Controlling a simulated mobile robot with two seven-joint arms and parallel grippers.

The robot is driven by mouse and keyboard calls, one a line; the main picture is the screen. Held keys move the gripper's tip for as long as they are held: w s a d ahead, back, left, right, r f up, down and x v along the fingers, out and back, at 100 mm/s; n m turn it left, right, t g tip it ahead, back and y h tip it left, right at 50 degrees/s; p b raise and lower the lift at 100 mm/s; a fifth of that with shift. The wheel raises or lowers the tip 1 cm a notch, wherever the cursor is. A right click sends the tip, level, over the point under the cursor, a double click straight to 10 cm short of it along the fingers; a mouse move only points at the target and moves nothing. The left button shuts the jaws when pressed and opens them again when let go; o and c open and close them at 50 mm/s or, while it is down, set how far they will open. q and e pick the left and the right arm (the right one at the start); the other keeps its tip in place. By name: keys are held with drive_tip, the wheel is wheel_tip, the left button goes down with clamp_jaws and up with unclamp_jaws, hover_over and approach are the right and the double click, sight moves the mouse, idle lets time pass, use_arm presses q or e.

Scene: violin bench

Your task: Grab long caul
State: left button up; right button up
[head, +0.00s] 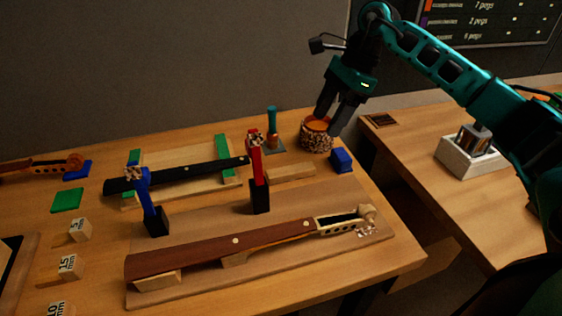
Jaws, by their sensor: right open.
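A pale, long wooden bar (291,172) lies on the bench right of the red clamp; it looks like the long caul, though no label shows. A long black strip (190,173) lies across a pale wooden cradle with green ends. My right gripper (333,119) is open, pointing down at the speckled pot (316,143) with orange contents, behind and to the right of the pale bar. Its fingertips overlap the pot's right rim in the picture; I cannot tell whether they touch. It is apart from the pale bar. My left gripper is out of view.
A brown neck with a pale scroll (220,248) lies on a board in front. A red clamp (257,170) and a blue clamp (150,205) stand upright. A blue block (341,160) and a teal-handled brush (271,125) are near the pot. Marked blocks (80,230) stand left.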

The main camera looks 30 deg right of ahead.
approach(302, 167)
drive_tip(key=shift+s+a+f, duration=0.1)
drive_tip(key=shift+a+f, duration=0.05)
drive_tip(key=shift+f, duration=0.35)
drive_tip(key=shift+s+a+f, duration=0.1)
drive_tip(key=shift+a+f, duration=0.1)
drive_tip(key=shift+f, duration=0.3)
drive_tip(key=x, duration=0.6)
drive_tip(key=shift+w, duration=0.2)
drive_tip(key=shift+f, duration=0.15)
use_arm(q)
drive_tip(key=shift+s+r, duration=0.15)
use_arm(e)
drive_tip(key=c, duration=0.7)
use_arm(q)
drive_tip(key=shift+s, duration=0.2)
use_arm(e)
drive_tip(key=c, duration=0.4)
